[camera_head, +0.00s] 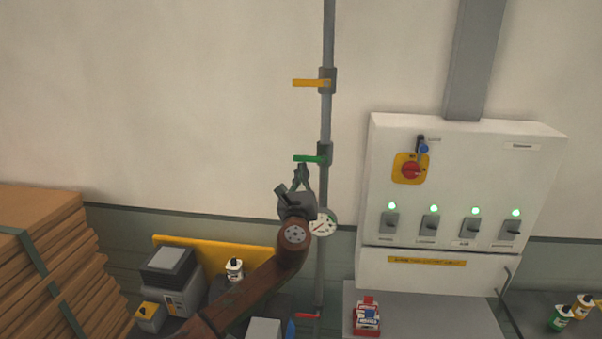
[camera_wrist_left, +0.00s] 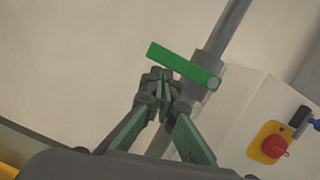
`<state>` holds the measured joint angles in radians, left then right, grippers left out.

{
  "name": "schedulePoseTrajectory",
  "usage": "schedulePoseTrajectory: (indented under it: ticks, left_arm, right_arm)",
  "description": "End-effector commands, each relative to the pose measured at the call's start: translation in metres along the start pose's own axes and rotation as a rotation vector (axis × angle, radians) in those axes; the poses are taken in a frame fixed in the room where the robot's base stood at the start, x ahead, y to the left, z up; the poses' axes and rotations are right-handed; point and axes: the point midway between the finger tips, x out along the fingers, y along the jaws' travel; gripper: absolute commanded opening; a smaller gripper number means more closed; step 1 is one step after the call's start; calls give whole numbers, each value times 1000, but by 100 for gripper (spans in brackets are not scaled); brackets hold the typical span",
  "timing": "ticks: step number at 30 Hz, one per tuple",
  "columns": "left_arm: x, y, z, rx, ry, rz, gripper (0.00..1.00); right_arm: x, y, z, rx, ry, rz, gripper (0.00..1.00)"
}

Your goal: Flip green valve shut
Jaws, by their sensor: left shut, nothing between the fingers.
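The green valve handle (camera_head: 309,158) sticks out to the left from a vertical grey pipe (camera_head: 327,45), lying level across it. In the left wrist view the green handle (camera_wrist_left: 183,66) shows as a flat bar with its pivot at the pipe on the right. My left gripper (camera_head: 301,169) is shut and empty, just below the handle. In the wrist view its fingertips (camera_wrist_left: 160,82) are together right under the bar; I cannot tell whether they touch it. My right gripper is not in view.
A yellow valve handle (camera_head: 305,83) is higher on the pipe, a red one (camera_head: 306,315) lower. A round gauge (camera_head: 322,223) is beside my left wrist. A white electrical cabinet (camera_head: 455,190) with a red-yellow switch (camera_head: 410,169) stands right. Stacked boards (camera_head: 50,260) stand left. The wall left of the pipe is clear.

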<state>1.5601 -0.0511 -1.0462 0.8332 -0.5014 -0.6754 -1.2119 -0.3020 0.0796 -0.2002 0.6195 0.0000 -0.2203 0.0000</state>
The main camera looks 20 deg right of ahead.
Motion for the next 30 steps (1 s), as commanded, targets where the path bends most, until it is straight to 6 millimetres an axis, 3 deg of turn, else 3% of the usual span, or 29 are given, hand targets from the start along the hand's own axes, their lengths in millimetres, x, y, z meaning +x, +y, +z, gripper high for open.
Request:
schedulePoseTrajectory:
  ticks: [13,20,24,30]
  left_arm:
    - [1,2,3,0,-5,4,0]
    - [-5,8,-23,0,-1,5,0]
    - [-12,12,-44,-1,0,3,0]
    - [-38,11,-39,-2,-1,1,0]
  right_arm:
    - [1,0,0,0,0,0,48]
    - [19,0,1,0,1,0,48]
    - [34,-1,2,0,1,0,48]
    - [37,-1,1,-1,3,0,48]
